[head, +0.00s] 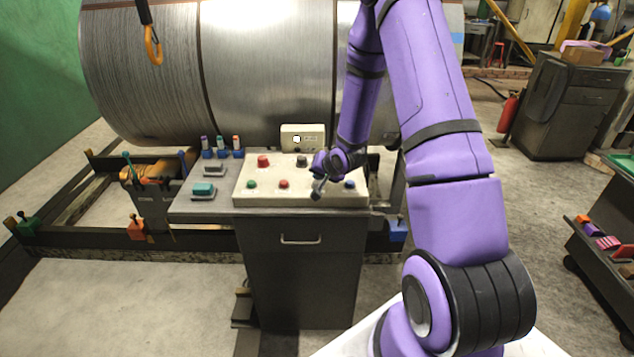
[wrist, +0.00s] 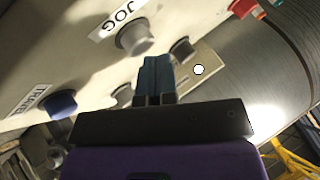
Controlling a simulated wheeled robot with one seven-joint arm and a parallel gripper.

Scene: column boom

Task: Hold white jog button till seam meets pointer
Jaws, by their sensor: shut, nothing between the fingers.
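The pale jog button (wrist: 134,38) stands beside a JOG label (wrist: 122,16) in the wrist view, on the light control panel (head: 240,192). In the head view my arm seems to hide it. My gripper (head: 317,193) is shut and empty, low over the panel's right part. Its blue-grey fingertips (wrist: 155,62) are right beside the jog button in the wrist view; I cannot tell whether they touch it. The big grey drum (head: 265,70) lies behind the panel, with dark bands around it. I cannot make out a seam or a pointer for certain.
A red button (head: 263,161), a dark button (head: 302,161), a green button (head: 252,184) and a blue button (wrist: 61,104) are on the panel. A small box (head: 317,131) with a white round spot stands behind.

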